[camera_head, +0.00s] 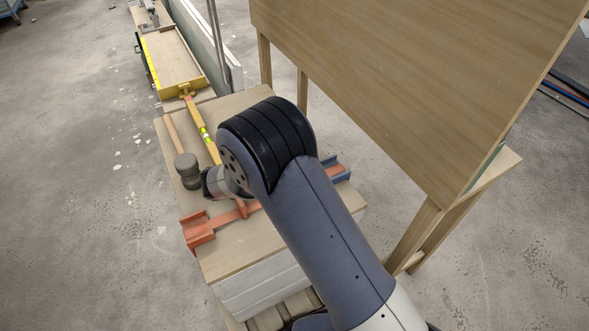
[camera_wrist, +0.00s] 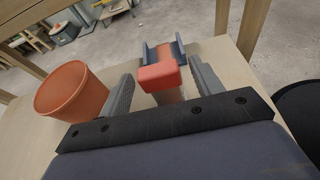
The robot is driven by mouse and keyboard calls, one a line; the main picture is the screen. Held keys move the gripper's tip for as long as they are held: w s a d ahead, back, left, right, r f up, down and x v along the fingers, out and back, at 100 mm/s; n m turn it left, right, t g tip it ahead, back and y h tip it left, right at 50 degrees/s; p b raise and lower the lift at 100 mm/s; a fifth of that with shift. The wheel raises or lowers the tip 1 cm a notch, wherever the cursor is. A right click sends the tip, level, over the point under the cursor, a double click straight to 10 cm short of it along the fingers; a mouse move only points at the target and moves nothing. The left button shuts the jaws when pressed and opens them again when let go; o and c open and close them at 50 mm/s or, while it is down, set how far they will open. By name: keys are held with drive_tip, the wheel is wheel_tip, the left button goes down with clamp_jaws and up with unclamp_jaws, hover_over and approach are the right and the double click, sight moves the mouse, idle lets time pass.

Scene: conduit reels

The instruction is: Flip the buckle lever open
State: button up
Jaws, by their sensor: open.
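An orange-red block (camera_wrist: 160,75), which looks like the end of the buckle lever, stands between the fingers of my gripper (camera_wrist: 161,72) in the wrist view. My gripper is open, one finger on each side of the block, with a gap showing at the right; contact is not clear. Beyond the block is a blue-grey channel bracket (camera_wrist: 178,48). In the head view an orange strip (camera_head: 228,217) runs across the bench from an orange bracket (camera_head: 198,231) to the blue-grey bracket (camera_head: 338,166). My arm hides its middle and the gripper tips.
An orange cup (camera_wrist: 70,97) stands left of my gripper in the wrist view. On the wooden bench top (camera_head: 232,258) lie a mallet (camera_head: 187,170) and a yellow level (camera_head: 207,140). A large wooden panel (camera_head: 420,75) stands to the right.

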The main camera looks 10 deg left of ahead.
drive_tip(key=v, duration=1)
drive_tip(key=shift+a+p, duration=0.25)
drive_tip(key=shift+p, duration=0.2)
drive_tip(key=shift+s+d+r, duration=0.1)
drive_tip(key=b+x, duration=0.1)
drive_tip(key=x, duration=1)
drive_tip(key=shift+r+y, duration=0.1)
drive_tip(key=shift+y, duration=0.2)
